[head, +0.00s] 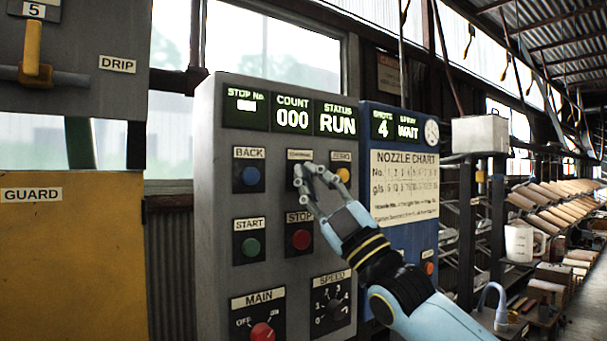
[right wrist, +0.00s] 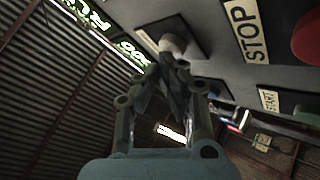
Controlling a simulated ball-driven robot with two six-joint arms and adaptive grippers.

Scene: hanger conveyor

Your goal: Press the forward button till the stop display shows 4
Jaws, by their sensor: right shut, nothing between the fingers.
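The grey control panel (head: 215,210) fills the middle of the head view. Its stop display (head: 246,105) shows a bright pale block, with no readable digit. The count display (head: 292,115) reads 000 and the status display (head: 337,119) reads RUN. My right gripper (head: 302,180) is shut and empty, in front of the button between BACK and ZERO. That button's label is partly covered and the button is largely hidden there. In the right wrist view a pale round button (right wrist: 173,43) shows just beyond my fingertips; I cannot tell if they touch it. My left gripper is not in view.
Close by are the blue BACK button (head: 250,176), yellow ZERO button (head: 343,175), green START button (head: 250,246) and red STOP button (head: 301,239). A blue panel (head: 400,240) with a nozzle chart stands to the right; its shots display (head: 382,127) reads 4.

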